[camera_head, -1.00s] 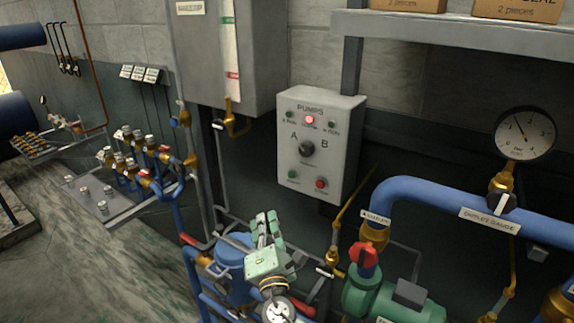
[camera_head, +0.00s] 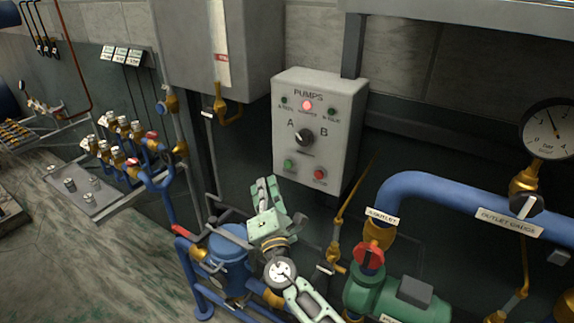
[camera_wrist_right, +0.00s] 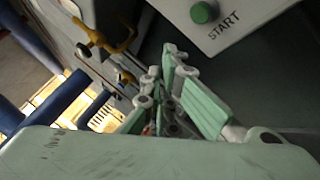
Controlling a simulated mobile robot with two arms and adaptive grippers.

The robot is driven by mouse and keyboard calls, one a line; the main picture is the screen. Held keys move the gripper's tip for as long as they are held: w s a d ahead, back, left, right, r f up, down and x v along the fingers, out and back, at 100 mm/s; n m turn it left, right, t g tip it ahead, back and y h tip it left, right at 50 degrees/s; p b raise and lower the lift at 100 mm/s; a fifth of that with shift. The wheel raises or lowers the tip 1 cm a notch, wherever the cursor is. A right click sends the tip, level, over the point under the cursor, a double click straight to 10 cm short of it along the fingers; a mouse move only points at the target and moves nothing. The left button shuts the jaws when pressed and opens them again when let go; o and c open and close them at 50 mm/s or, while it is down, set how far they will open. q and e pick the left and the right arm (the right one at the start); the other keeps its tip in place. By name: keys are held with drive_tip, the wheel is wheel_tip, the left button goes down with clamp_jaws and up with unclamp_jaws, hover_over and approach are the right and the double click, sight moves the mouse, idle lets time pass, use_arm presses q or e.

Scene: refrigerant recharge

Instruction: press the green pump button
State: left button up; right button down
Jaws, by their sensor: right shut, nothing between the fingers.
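The green pump button (camera_head: 289,164) is at the lower left of the grey PUMPS panel (camera_head: 340,140) on the wall. In the right wrist view the green button (camera_wrist_right: 204,12) is at the top, with the label START beside it. My right gripper (camera_head: 266,186) is shut and empty, a little below and left of the button in the head view, and apart from it. Its green fingers (camera_wrist_right: 172,85) also show in the wrist view, below the button. My left gripper is out of view.
The panel also has a red button (camera_head: 320,174), an A/B selector knob (camera_head: 305,137) and a lit red lamp (camera_head: 307,105). A blue pipe (camera_head: 440,195) and a green pump (camera_head: 400,297) stand at right. A blue canister (camera_head: 229,262) is beside my right gripper.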

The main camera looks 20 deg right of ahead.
sight(289, 163)
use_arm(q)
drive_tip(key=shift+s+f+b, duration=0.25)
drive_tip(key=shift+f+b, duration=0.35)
use_arm(e)
drive_tip(key=w+d, duration=0.1)
drive_tip(key=d, duration=0.1)
drive_tip(key=w+d, duration=0.1)
drive_tip(key=w, duration=0.1)
drive_tip(key=shift+d, duration=0.4)
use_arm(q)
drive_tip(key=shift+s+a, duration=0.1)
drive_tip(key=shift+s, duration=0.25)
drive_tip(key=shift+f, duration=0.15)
use_arm(e)
drive_tip(key=shift+d, duration=0.15)
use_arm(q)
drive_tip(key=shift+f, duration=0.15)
use_arm(e)
drive_tip(key=shift+w+d, duration=0.25)
